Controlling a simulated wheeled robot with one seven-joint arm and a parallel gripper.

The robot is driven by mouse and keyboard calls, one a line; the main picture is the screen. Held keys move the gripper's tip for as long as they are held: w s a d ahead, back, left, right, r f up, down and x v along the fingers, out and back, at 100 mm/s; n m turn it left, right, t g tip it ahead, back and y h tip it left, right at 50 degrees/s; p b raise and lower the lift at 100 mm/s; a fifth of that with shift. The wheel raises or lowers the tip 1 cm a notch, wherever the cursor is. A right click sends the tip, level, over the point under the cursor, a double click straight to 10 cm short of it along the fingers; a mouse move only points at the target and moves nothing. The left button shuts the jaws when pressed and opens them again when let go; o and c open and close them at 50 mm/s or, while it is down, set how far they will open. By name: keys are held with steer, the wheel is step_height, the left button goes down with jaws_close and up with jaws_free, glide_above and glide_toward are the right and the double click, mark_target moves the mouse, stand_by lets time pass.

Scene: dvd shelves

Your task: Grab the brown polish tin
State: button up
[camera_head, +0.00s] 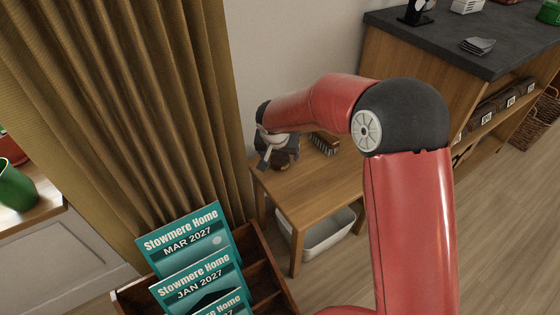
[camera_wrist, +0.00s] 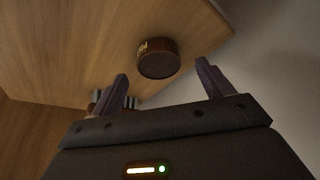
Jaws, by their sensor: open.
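The brown polish tin (camera_wrist: 158,60) is a round, dark brown can with pale lettering on its side. It rests on the wooden bench near an edge in the wrist view. My gripper (camera_wrist: 162,69) is open, and the tin appears in line with the gap between its two fingers, beyond their tips. No contact shows. In the head view my gripper (camera_head: 267,158) hangs over the left end of the bench, and the brown shape under it is too covered to make out clearly.
A brush (camera_head: 325,143) lies on the wooden bench (camera_head: 325,180), close to my gripper's right. A white bin (camera_head: 318,235) stands under the bench. A magazine rack (camera_head: 265,265) and a curtain (camera_head: 150,110) are at the left. A dark-topped counter (camera_head: 470,45) stands at the right.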

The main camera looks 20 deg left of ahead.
mark_target(280, 161)
steer(key=shift+x, duration=1.45)
steer(key=c, duration=1.1)
steer(key=shift+r, duration=0.1)
